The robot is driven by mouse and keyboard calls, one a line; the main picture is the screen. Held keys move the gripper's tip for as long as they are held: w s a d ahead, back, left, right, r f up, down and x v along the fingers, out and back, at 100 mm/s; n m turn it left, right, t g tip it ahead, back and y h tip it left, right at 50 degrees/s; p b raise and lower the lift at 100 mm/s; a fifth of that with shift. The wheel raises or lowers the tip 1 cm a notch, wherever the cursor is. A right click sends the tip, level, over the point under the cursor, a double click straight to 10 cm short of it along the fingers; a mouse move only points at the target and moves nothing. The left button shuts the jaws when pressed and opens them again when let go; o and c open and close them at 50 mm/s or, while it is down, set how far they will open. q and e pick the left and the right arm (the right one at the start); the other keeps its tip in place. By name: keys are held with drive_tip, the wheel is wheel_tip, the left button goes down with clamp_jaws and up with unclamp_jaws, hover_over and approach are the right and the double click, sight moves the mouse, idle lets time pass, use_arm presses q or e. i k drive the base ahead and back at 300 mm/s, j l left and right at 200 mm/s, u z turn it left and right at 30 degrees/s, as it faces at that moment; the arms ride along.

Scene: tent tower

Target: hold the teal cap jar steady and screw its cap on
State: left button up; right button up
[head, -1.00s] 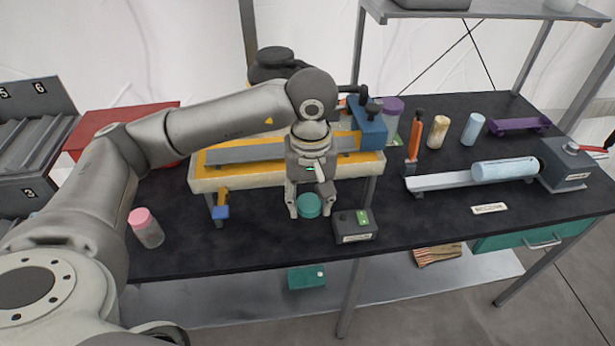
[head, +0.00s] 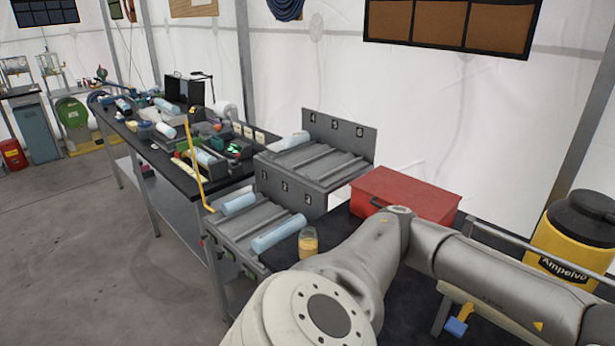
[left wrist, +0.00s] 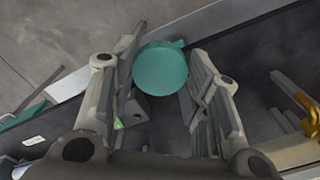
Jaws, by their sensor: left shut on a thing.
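In the left wrist view the round teal cap (left wrist: 160,68) is seen from above, between the two fingers of my left gripper (left wrist: 160,78). My left gripper is shut on it, near the edge of the dark bench. Whether a jar body is under the cap is hidden from this angle. In the head view only my left arm shows, running off to the right; its gripper, the teal cap and my right gripper are out of that view.
The head view shows a red box (head: 405,194), a grey numbered rack (head: 340,140) with light-blue cylinders, and a small orange-yellow jar (head: 308,243) close to my arm. A yellow-and-black container (head: 575,240) stands at right. A cluttered bench (head: 150,145) runs at left.

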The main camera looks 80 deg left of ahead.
sight(309, 241)
drive_tip(key=k+j, duration=0.55)
drive_tip(key=k, duration=0.3)
drive_tip(key=u, duration=1.8)
